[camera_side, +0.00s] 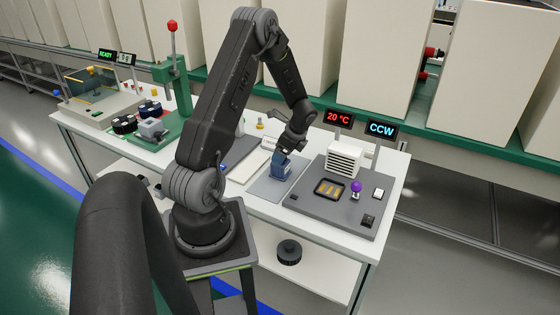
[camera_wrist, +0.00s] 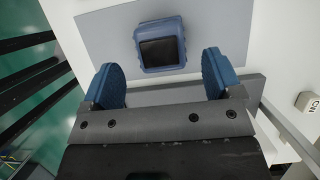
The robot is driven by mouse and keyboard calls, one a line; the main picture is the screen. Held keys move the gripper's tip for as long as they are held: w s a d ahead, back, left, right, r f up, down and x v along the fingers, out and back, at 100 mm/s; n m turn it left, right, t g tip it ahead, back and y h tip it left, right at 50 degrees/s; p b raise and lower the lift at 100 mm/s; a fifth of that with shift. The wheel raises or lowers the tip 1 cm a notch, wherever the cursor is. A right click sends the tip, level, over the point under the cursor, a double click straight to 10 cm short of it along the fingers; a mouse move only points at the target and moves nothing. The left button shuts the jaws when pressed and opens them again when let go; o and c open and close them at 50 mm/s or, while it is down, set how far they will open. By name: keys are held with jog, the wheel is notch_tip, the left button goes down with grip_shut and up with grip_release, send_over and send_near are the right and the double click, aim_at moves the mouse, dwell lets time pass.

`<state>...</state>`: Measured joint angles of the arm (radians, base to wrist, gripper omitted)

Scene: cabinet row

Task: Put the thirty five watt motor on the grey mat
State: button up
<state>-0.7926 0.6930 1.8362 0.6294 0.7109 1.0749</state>
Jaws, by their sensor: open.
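A blue motor-like block (camera_side: 283,172) with a dark top stands on the grey mat (camera_side: 268,190). I cannot read a rating on it. In the wrist view the blue block (camera_wrist: 160,45) rests on the grey mat (camera_wrist: 105,45), just beyond my fingertips. My gripper (camera_side: 284,152) is over the mat, close to the block. In the wrist view my gripper (camera_wrist: 160,78) has its two blue finger pads spread wide apart, with nothing between them. The side view does not clearly show whether the fingers touch the block.
Right of the mat is a dark grey panel (camera_side: 320,200) with a white ribbed box (camera_side: 344,158), a tray and a purple knob (camera_side: 356,187). Left on the table are blue-black round parts (camera_side: 124,124), a grey part (camera_side: 151,129) and a green press (camera_side: 178,85).

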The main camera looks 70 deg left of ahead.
jog(key=w+d+r+n+t, duration=0.2)
jog(key=d+r, duration=0.8)
jog(key=w+d+r+n+t, duration=0.2)
jog(key=d+r+n, duration=0.1)
jog(key=d+r, duration=0.75)
jog(key=s+d+r+n+t+h, duration=0.1)
jog(key=s+d+r+n+t, duration=0.1)
jog(key=s+d, duration=0.3)
jog(key=s+d+r+n+t+h, duration=0.2)
jog(key=s+d+r, duration=0.2)
jog(key=d, duration=0.6)
jog(key=shift+s+d+t, duration=0.25)
jog(key=shift+s+t, duration=0.15)
jog(key=shift+s, duration=0.4)
